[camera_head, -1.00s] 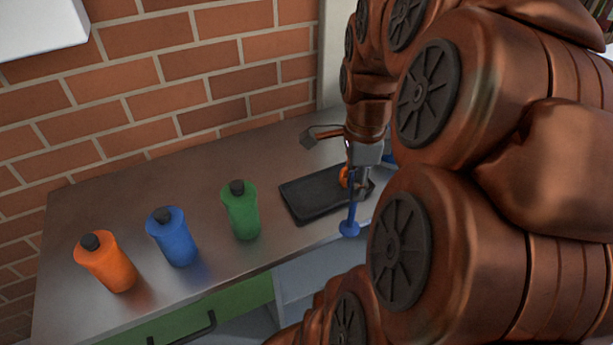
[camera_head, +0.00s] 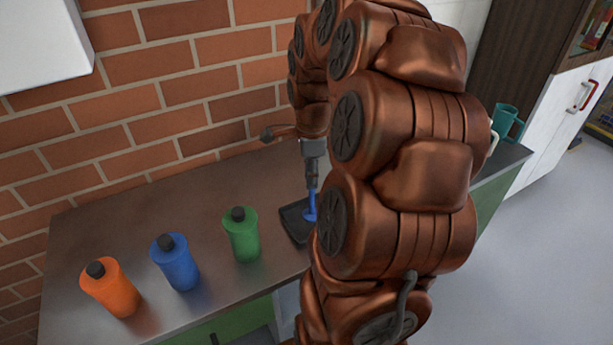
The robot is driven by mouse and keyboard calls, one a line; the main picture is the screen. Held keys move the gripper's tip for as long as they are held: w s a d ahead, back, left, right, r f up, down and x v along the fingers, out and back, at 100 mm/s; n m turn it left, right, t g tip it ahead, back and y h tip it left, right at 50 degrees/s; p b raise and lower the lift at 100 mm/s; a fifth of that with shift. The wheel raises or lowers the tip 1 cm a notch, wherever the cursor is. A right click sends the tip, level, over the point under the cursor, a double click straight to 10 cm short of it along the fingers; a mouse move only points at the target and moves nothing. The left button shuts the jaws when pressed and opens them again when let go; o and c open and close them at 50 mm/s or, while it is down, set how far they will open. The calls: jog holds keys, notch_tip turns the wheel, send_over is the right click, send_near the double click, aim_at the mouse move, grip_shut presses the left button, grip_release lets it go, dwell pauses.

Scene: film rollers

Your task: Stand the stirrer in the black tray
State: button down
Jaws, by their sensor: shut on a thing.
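The black tray (camera_head: 294,222) lies on the metal counter, right of the green bottle. Its right part is hidden behind my arm. The blue stirrer (camera_head: 310,207) hangs about upright from my gripper (camera_head: 312,185), which is shut on its upper part. The stirrer's round lower end shows against the tray, near the edge of my arm. I cannot tell whether it touches the tray's floor.
An orange bottle (camera_head: 110,289), a blue bottle (camera_head: 176,264) and a green bottle (camera_head: 242,236) stand left of the tray. A brick wall (camera_head: 180,100) rises behind the counter (camera_head: 130,210). A teal jug (camera_head: 506,121) stands at the far right end.

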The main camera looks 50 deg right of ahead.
aim_at(312, 193)
jog(key=f, duration=0.1)
jog(key=w+f+p, duration=0.1)
jog(key=w+f, duration=0.1)
jog(key=shift+d+f+p, duration=0.3)
jog(key=shift+p, duration=0.1)
jog(key=shift+f+b, duration=0.25)
jog(key=shift+b, duration=0.05)
jog(key=c, duration=1)
grip_release()
jog(key=shift+o, duration=0.2)
jog(key=shift+r, duration=0.15)
